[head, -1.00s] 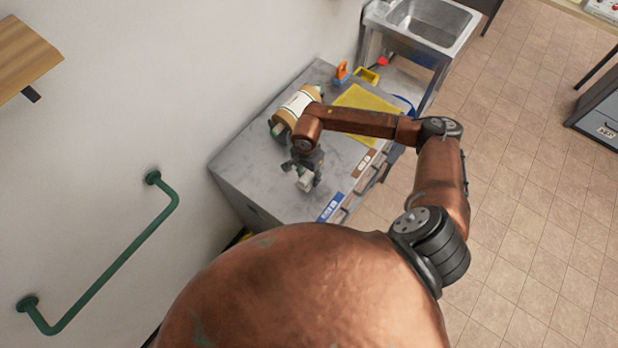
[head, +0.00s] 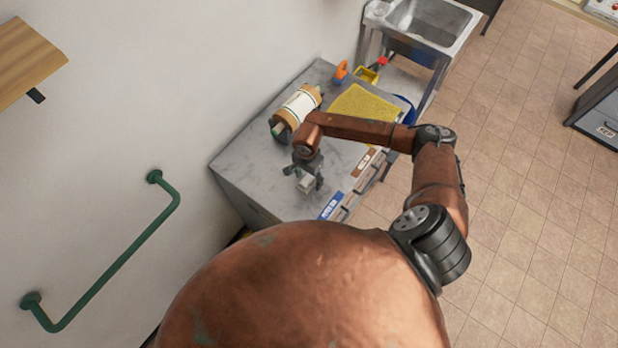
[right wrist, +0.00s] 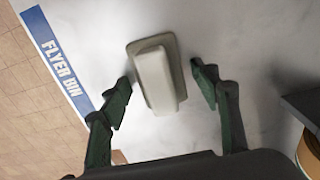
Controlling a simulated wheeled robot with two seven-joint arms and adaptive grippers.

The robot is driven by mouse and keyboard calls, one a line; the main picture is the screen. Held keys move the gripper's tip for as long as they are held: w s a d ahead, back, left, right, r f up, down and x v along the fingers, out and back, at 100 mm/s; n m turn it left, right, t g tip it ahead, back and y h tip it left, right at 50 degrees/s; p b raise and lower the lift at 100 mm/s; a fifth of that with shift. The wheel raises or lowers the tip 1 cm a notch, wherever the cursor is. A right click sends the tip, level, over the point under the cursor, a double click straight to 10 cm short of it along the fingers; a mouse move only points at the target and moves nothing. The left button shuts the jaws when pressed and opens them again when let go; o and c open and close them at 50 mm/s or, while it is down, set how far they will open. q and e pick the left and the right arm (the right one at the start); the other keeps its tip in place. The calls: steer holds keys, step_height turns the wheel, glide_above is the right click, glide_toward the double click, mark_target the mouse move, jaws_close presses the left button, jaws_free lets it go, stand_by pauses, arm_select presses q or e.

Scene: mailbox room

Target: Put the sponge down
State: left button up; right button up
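A pale grey block (right wrist: 157,76), which I take to be the sponge, sits on a wider flat base over the grey counter top in the right wrist view. It is small in the head view (head: 306,184), near the counter's front. My right gripper (right wrist: 160,72) has its two green fingers spread on either side of the block. A gap shows between each fingertip and the block, so the gripper is open. In the head view the right gripper (head: 308,178) hangs over the block and partly hides it. My left gripper is not in view.
The counter (head: 240,165) also holds a large roll (head: 297,106), a yellow mat (head: 362,102) and an orange item (head: 341,70). A blue "FLYER BIN" label (right wrist: 57,62) runs along the front edge. A sink (head: 428,20) stands beyond. The counter's left part is bare.

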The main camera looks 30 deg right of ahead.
mark_target(308, 177)
steer(key=shift+r, duration=0.25)
step_height(308, 177, up, 12)
steer(key=b, duration=0.2)
steer(key=shift+a+f, duration=0.1)
stand_by(0.6)
